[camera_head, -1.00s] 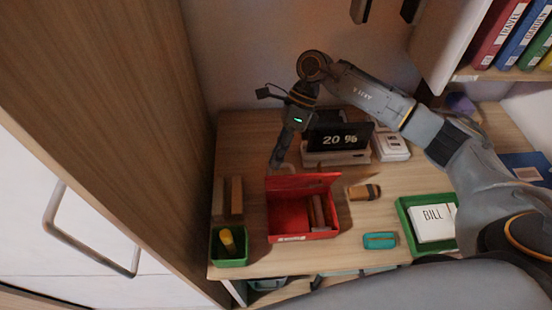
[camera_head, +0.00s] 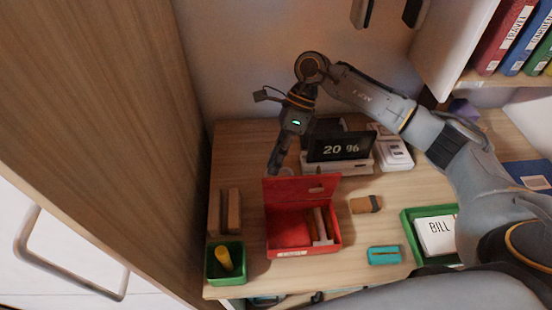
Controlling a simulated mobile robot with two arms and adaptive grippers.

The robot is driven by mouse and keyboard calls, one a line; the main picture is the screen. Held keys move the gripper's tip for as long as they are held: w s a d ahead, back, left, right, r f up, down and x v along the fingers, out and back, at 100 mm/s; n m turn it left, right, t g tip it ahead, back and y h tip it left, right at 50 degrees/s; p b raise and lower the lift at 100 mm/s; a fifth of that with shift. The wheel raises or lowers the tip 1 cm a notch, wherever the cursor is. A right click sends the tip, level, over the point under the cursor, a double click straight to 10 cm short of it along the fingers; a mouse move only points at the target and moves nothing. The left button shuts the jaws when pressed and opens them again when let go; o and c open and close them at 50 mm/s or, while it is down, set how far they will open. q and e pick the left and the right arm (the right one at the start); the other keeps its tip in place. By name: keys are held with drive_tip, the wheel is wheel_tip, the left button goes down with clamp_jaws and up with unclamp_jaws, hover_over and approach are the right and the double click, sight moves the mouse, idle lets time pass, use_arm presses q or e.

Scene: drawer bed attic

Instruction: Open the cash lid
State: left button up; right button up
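The red cash box (camera_head: 270,242) stands on the desk with its red lid (camera_head: 290,190) raised along the back edge. Its inside is exposed, with brown and pale items (camera_head: 322,224) in the right part. My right gripper (camera_head: 274,168) points down just behind the lid's upper left edge. The lid hides part of the area by the fingertips, so I cannot tell whether they touch it. The fingers are seen edge-on, and their opening is unclear. My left gripper is not in view.
A display clock (camera_head: 340,147) stands behind the box. A green bin with a yellow item (camera_head: 226,278) is at left, a green tray (camera_head: 415,241) with a bill pad at right. A teal item (camera_head: 384,255) and brown object (camera_head: 364,205) lie between. A wooden panel (camera_head: 110,120) borders the left.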

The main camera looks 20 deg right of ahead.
drive_tip(key=shift+o, duration=1.2)
drive_tip(key=shift+s+d+f, duration=0.1)
drive_tip(key=shift+s+f, duration=0.05)
drive_tip(key=shift+f, duration=0.5)
drive_tip(key=v, duration=1.2)
drive_tip(key=shift+w+r, duration=0.25)
drive_tip(key=shift+r, duration=0.1)
